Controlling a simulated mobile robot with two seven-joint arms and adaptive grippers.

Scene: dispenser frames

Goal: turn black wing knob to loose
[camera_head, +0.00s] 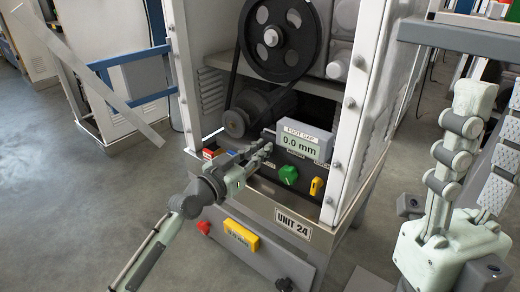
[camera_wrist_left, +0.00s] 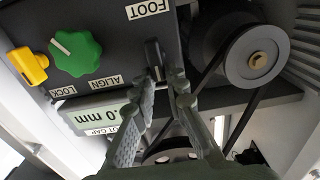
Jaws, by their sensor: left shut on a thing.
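The black wing knob (camera_wrist_left: 153,54) is on the dark control panel (camera_wrist_left: 110,15), beside the FOOT label, in the left wrist view. My left gripper (camera_wrist_left: 165,80) reaches the panel with its fingertips at the knob and is shut on it. In the head view my left gripper (camera_head: 265,150) comes in from the left to the panel's left part, and I cannot make out the knob there. The gap display (camera_head: 303,142) reads 0.0 mm in the head view.
A green knob (camera_head: 288,175) and a yellow knob (camera_head: 317,187) sit right of my gripper on the panel. A pulley with a belt (camera_head: 279,37) is above. A white post (camera_head: 355,100) bounds the machine's right side. Open floor (camera_head: 60,200) lies to the left.

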